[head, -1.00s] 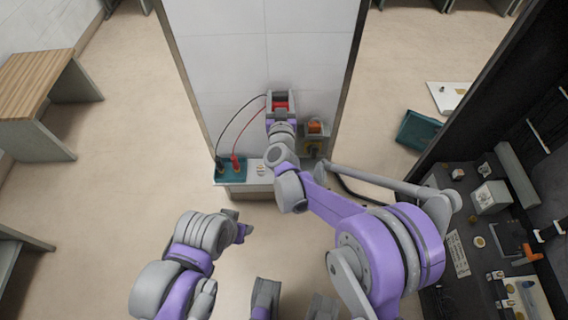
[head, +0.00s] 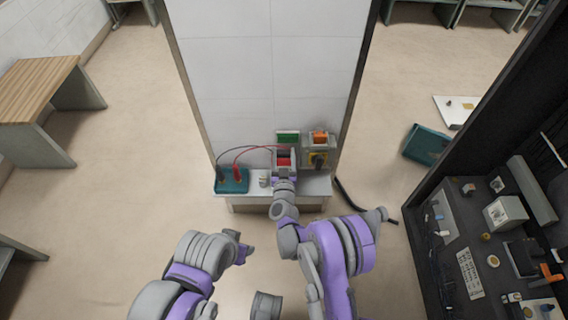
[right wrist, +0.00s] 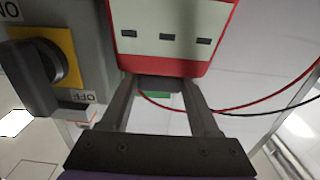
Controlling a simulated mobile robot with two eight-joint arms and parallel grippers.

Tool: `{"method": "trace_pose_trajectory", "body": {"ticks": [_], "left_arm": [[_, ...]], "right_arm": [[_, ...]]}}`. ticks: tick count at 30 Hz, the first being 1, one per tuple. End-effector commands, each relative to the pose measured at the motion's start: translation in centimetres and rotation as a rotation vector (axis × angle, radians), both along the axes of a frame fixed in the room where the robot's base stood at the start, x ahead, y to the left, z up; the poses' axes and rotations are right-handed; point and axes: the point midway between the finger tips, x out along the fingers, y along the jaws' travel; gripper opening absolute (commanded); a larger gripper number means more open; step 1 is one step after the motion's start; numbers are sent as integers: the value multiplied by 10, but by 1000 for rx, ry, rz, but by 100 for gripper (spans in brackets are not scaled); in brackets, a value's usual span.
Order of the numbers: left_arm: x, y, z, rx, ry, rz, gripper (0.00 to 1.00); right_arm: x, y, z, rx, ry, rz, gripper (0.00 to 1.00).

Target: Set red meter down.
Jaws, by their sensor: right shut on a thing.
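The red meter (head: 283,161) has a pale face and red rim. My right gripper (head: 284,176) is shut on it, over or at the white ledge against the wall panel. I cannot tell whether the meter touches the ledge. In the right wrist view, the meter (right wrist: 165,42) is at the top, between my gripper's fingers (right wrist: 165,85), its upper part cut off. A red and a black lead run left from it in the head view. My left gripper (head: 243,250) is low in the picture, away from the ledge; its jaw opening is unclear.
A teal tray (head: 220,187) with the black and red probes sits at the ledge's left end. A grey switch box with a yellow-plated knob (head: 317,159) stands close right of the meter. A green object (head: 288,137) is behind it. A dark workbench (head: 450,265) is at right.

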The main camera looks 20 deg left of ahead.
Motion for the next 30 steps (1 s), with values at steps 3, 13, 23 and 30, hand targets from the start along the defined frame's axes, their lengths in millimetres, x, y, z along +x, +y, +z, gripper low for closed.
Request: {"method": "trace_pose_trajectory", "body": {"ticks": [3,13,23,30], "left_arm": [[0,0,-1,0,0,0,50],[1,0,-11,0,4,0,50],[1,0,-14,0,5,0,50],[1,0,-13,0,4,0,50]], "right_arm": [[0,0,-6,-1,-1,0,0],[0,0,-46,0,-1,0,0],[0,0,-48,0,0,0,0],[0,0,-48,0,0,1,92]]}}
